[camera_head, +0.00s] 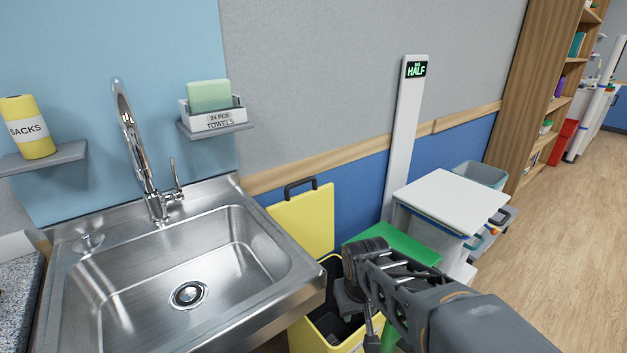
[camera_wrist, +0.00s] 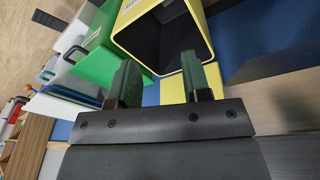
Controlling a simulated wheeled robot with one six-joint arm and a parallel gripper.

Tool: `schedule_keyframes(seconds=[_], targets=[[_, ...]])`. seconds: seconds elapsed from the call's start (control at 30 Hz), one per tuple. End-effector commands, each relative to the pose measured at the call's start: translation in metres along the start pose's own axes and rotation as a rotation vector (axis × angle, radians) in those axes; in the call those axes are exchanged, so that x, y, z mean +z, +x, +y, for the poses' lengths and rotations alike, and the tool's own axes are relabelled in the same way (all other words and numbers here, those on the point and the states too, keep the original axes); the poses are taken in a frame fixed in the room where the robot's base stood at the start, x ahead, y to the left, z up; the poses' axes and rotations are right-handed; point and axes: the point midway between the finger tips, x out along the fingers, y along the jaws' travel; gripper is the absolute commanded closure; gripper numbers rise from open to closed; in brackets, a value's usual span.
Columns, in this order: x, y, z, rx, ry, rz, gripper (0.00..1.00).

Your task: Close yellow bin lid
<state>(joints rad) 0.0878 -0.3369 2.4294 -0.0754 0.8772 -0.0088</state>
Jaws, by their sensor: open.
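The yellow bin (camera_head: 302,338) stands on the floor right of the sink, its dark inside showing. Its yellow lid (camera_head: 305,220) is open and stands upright against the blue wall, with a dark handle (camera_head: 300,187) on its top edge. My arm reaches over the bin from the right and hides part of its opening. In the wrist view, my gripper (camera_wrist: 158,64) is open and empty, with the open bin (camera_wrist: 130,12) beyond the fingers. A yellow patch, which looks like part of the lid (camera_wrist: 174,90), shows between and behind the fingers.
A steel sink (camera_head: 110,290) borders the bin on the left. A green bin (camera_head: 408,245) stands close on its right, with a white-topped cart (camera_head: 452,195) beyond. A tall white post (camera_head: 405,130) stands against the wall. Open wooden floor (camera_head: 570,235) lies at the right.

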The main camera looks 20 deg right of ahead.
Motion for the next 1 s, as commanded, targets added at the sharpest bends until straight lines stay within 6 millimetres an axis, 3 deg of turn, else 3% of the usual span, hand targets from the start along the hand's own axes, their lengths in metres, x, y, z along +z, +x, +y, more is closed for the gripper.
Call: schedule_keyframes(seconds=[0.1,0.2,0.33,0.43,0.57,0.7,1.0], targets=[[-0.072,0.015,0.051,0.169,-0.135,0.136,0.56],[-0.146,0.015,0.088,0.321,-0.369,0.334,0.56],[-0.224,0.005,0.103,0.464,-0.711,0.572,0.56],[-0.266,-0.008,0.093,0.527,-0.962,0.738,0.56],[-0.297,-0.03,0.066,0.581,-1.257,0.926,0.56],[-0.307,-0.055,0.036,0.614,-1.486,1.08,0.56],[-0.311,-0.064,0.006,0.618,-1.649,1.209,0.56]])
